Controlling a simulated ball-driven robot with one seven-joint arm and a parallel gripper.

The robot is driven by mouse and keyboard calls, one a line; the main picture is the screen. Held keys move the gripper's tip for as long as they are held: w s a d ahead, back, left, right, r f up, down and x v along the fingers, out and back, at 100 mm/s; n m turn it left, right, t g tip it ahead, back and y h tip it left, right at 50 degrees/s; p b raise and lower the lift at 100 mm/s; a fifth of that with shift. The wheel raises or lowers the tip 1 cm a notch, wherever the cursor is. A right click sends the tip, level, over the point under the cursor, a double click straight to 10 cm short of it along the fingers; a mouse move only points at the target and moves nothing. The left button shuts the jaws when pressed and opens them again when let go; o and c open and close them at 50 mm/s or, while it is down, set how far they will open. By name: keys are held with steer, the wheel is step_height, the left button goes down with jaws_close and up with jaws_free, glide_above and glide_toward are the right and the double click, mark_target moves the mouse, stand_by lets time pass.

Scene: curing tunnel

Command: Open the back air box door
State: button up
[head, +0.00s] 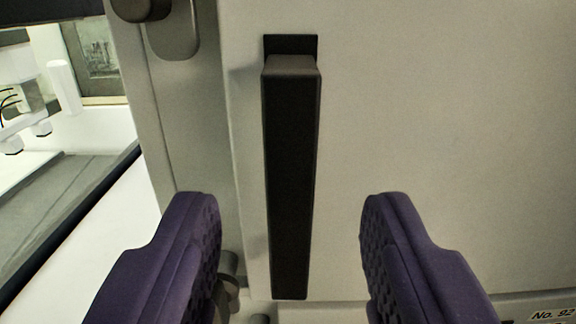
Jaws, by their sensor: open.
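A pale grey door panel (440,130) fills the middle and right of the head view. A long black bar handle (291,180) stands upright near its left edge, with a dark mount at its top. My gripper (290,215) is open, its two purple padded fingers on either side of the handle's lower part in the picture. The fingers appear nearer to the camera than the handle, and gaps show on both sides. I cannot tell how far the fingertips are from the door face. The door looks shut against the frame post (180,120) on its left.
A dark knob with a grey plate (172,30) is at the top of the post. A grey hinge-like fitting (228,275) shows low, behind the left finger. A "No. 92" label (552,314) is at bottom right. An opening with white parts lies at left.

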mark_target(289, 171)
steer(key=w, duration=0.6)
steer(key=shift+w+p, duration=0.15)
steer(key=shift+p, duration=0.2)
jaws_close()
